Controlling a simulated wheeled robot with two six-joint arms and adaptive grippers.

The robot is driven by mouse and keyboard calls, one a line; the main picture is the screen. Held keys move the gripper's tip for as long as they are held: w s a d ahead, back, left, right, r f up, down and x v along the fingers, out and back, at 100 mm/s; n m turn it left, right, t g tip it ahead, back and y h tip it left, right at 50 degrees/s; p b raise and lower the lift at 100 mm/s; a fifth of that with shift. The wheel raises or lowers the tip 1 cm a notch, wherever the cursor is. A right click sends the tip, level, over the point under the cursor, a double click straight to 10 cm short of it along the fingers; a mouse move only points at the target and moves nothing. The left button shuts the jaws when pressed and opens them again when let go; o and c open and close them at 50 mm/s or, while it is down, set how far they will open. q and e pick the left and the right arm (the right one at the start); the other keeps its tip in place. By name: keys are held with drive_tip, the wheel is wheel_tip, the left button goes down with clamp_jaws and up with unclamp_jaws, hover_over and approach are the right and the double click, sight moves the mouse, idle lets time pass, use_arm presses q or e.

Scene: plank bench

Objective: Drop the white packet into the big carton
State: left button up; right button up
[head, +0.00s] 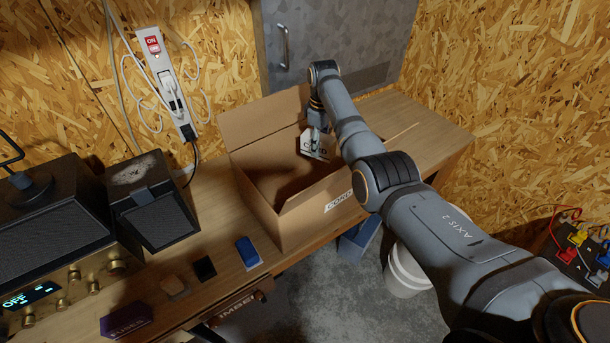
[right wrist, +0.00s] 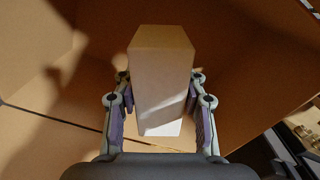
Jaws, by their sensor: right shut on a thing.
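The big carton (head: 303,220) stands open on the plank bench, its flaps up. My right gripper (head: 314,146) reaches down over the carton's opening from above. It is shut on the white packet (head: 322,146), which is held over the opening within the carton's outline. In the right wrist view the white packet (right wrist: 160,75) sits between the two fingers of my right gripper (right wrist: 160,105), with the carton's brown cardboard (right wrist: 240,50) around and behind it. How far the packet hangs below the rim is hard to tell. My left gripper is not in view.
A blue block (head: 248,252), a black block (head: 204,268), a tan block (head: 173,285) and a purple block (head: 125,319) lie on the bench (head: 225,270) left of the carton. Dark speaker-like boxes (head: 152,210) stand farther left. A white bucket (head: 405,272) is on the floor.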

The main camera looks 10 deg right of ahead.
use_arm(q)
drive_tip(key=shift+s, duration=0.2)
use_arm(e)
drive_tip(key=shift+w+f, duration=0.1)
drive_tip(key=shift+f, duration=0.35)
drive_tip(key=o, duration=1.3)
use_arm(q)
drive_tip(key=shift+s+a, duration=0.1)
use_arm(e)
drive_tip(key=shift+r, duration=0.2)
wheel_tip(320, 180, up, 12)
drive_tip(key=shift+f, duration=0.15)
